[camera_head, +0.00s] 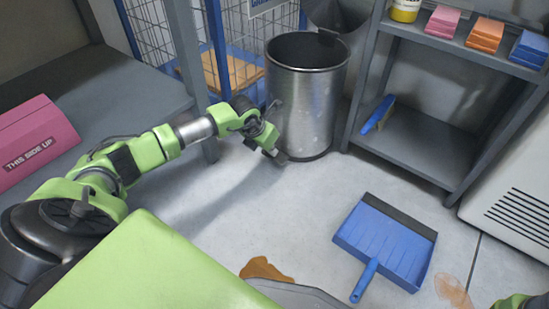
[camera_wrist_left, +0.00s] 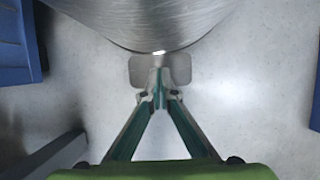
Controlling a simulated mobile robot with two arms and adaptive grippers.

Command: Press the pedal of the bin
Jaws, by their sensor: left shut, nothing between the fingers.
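The bin (camera_head: 308,105) is a round brushed-metal cylinder on the floor, with its dark inside showing. A dark grey lid (camera_head: 328,14) stands raised behind its rim. In the left wrist view the curved bin wall (camera_wrist_left: 135,18) fills the top. A grey pedal plate (camera_wrist_left: 181,69) sticks out below it. My left gripper (camera_head: 280,158) is low at the bin's front left base. In the left wrist view the shut, empty fingers (camera_wrist_left: 158,88) meet over the pedal; they hide its middle, and the contact itself is hard to see. My right gripper is out of view.
A grey shelf rack (camera_head: 417,143) stands right of the bin, holding sponges and a brush (camera_head: 377,115). A blue wire cage (camera_head: 217,45) is behind left. A blue dustpan (camera_head: 387,242) and brown stains (camera_head: 263,270) are on the floor. A pink box (camera_head: 33,140) lies left.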

